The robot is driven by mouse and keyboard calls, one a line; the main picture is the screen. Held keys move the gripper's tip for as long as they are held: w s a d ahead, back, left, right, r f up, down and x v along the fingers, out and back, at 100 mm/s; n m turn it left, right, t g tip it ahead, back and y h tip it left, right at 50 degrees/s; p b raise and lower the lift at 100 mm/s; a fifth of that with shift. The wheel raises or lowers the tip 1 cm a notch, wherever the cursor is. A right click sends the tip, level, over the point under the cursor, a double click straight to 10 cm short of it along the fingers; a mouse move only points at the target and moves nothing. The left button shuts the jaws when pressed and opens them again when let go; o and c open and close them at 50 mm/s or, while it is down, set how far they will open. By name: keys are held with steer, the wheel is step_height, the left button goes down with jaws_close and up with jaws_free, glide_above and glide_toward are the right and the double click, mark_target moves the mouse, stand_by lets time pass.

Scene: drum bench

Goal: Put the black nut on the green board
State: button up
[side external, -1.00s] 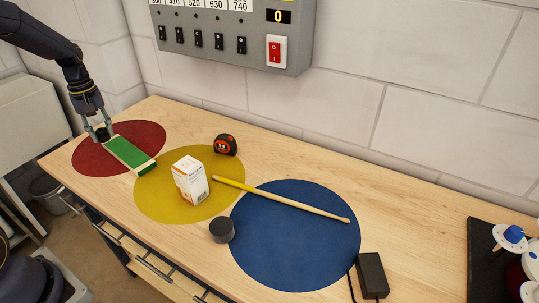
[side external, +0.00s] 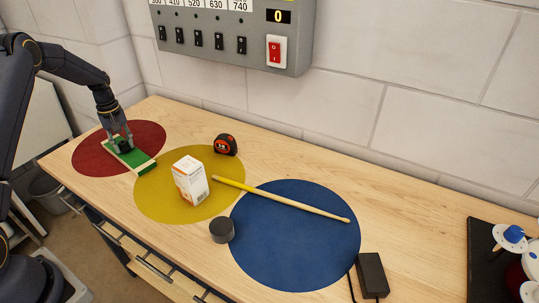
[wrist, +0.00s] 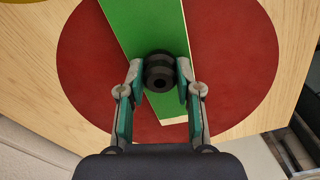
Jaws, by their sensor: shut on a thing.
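The green board (side external: 135,158) lies across the red circle and reaches toward the yellow circle. It also shows in the wrist view (wrist: 145,25), running under my gripper. The black nut (wrist: 159,71) is between my fingertips, over the board. In the side view the nut (side external: 123,147) is a small dark shape at the fingers. My gripper (side external: 121,142) is shut on the nut, and its fingers (wrist: 159,78) grip it from both sides. I cannot tell whether the nut touches the board.
A white box (side external: 190,180) stands on the yellow circle (side external: 150,205), with a tape measure (side external: 225,145) behind it. A drumstick (side external: 280,198) lies onto the blue circle (side external: 300,250), near a dark grey cylinder (side external: 221,230). A black adapter (side external: 372,275) lies at the right.

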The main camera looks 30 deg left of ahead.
steer(key=shift+f, duration=0.1)
steer(key=o, duration=0.5)
steer(key=shift+f, duration=0.1)
steer(key=o, duration=0.4)
steer(key=shift+o, duration=0.2)
